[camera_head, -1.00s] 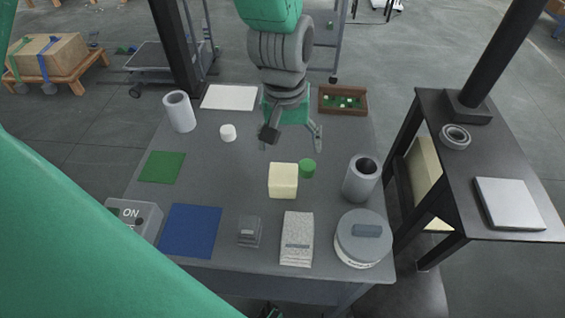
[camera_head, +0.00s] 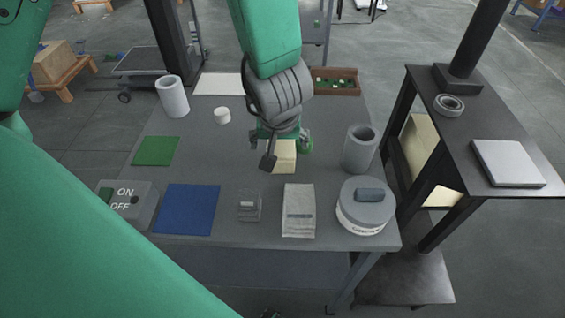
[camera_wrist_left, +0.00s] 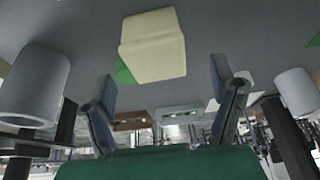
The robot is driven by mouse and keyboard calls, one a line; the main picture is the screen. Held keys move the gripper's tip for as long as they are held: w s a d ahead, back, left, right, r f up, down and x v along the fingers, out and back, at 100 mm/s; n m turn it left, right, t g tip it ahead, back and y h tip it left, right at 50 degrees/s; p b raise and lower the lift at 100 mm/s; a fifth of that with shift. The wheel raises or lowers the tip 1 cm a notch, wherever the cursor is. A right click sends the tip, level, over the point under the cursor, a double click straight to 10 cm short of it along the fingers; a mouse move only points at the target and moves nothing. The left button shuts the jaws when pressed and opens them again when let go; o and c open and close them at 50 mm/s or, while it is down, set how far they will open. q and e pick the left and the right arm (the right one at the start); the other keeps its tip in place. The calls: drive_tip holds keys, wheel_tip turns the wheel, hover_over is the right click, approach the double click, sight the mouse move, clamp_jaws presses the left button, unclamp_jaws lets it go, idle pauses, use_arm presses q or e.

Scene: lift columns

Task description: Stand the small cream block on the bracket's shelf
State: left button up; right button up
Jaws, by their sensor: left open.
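The small cream block (camera_head: 284,158) stands on the grey table near its middle, partly hidden by my left gripper (camera_head: 286,150). My left gripper is open above it, its dark fingers pointing down. In the left wrist view the cream block (camera_wrist_left: 153,47) lies ahead of the spread fingertips (camera_wrist_left: 163,82), with nothing held between them. A small stepped grey piece (camera_head: 249,205), which may be the bracket, sits near the table's front edge. Its shelf is hard to make out. My right gripper is out of view.
A grey tube (camera_head: 360,149), a round tin (camera_head: 365,207) and a pale packet (camera_head: 299,211) are to the right and front. A blue mat (camera_head: 187,209) and green mat (camera_head: 156,151) lie left.

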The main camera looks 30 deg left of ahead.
sight(281, 153)
use_arm(q)
drive_tip(key=shift+w+f, duration=0.25)
drive_tip(key=shift+f, duration=0.35)
drive_tip(key=b+x, duration=0.3)
drive_tip(key=x, duration=0.2)
drive_tip(key=shift+a+f, duration=0.2)
drive_tip(key=shift+w+f, duration=0.15)
drive_tip(key=shift+f, duration=0.05)
drive_tip(key=shift+d+r, duration=0.2)
drive_tip(key=shift+d, duration=0.05)
drive_tip(key=shift+d+r, duration=0.1)
drive_tip(key=shift+d, duration=0.05)
drive_tip(key=c, duration=1.5)
drive_tip(key=shift+c, duration=0.8)
